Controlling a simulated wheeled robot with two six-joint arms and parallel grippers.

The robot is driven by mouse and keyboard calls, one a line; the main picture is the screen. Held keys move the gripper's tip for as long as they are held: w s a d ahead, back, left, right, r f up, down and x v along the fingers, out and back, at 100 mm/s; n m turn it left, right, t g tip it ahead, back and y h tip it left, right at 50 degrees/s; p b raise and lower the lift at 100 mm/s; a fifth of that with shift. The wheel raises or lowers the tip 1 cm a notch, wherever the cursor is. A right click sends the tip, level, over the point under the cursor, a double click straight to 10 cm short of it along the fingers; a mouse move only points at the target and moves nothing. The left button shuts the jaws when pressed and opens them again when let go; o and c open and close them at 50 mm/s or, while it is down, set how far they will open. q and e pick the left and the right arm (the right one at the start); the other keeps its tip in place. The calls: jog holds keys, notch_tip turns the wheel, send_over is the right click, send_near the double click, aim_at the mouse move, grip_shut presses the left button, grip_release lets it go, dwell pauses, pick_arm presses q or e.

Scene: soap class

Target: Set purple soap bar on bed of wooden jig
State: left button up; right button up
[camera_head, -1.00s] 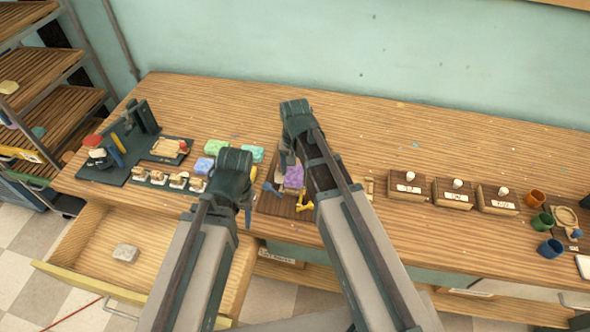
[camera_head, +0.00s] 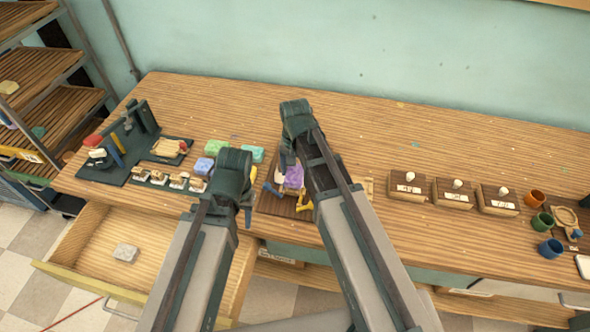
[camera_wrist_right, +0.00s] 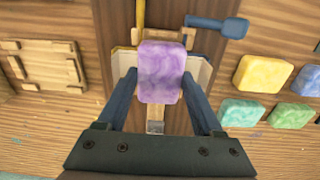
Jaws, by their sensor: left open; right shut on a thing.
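The purple soap bar (camera_head: 293,177) shows in the head view by my right gripper, over the wooden jig (camera_head: 272,203). In the right wrist view the purple soap bar (camera_wrist_right: 161,72) sits between the two fingers of my right gripper (camera_wrist_right: 160,85), which is shut on it. Behind the bar the jig (camera_wrist_right: 118,22) shows, with pale side plates, a blue handle (camera_wrist_right: 222,27) and a yellow handle. The bar covers the jig's middle, so I cannot tell whether it touches the bed. My left gripper (camera_head: 243,215) is open, left of the jig, its fingers mostly hidden.
Green and blue soap bars (camera_head: 252,154) lie left of the jig. Small stamps (camera_head: 175,180) and a dark tool stand (camera_head: 120,150) are further left. An open drawer (camera_head: 95,245) holds a grey block. Labelled wooden boxes (camera_head: 452,193) and cups stand right. The back of the table is clear.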

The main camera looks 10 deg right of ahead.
jog(key=shift+f+b, duration=0.55)
dwell(0.4)
jog(key=o, duration=1.5)
jog(key=shift+r, duration=0.15)
jog(key=shift+r+p, duration=2.9)
jog(key=shift+p, duration=0.15)
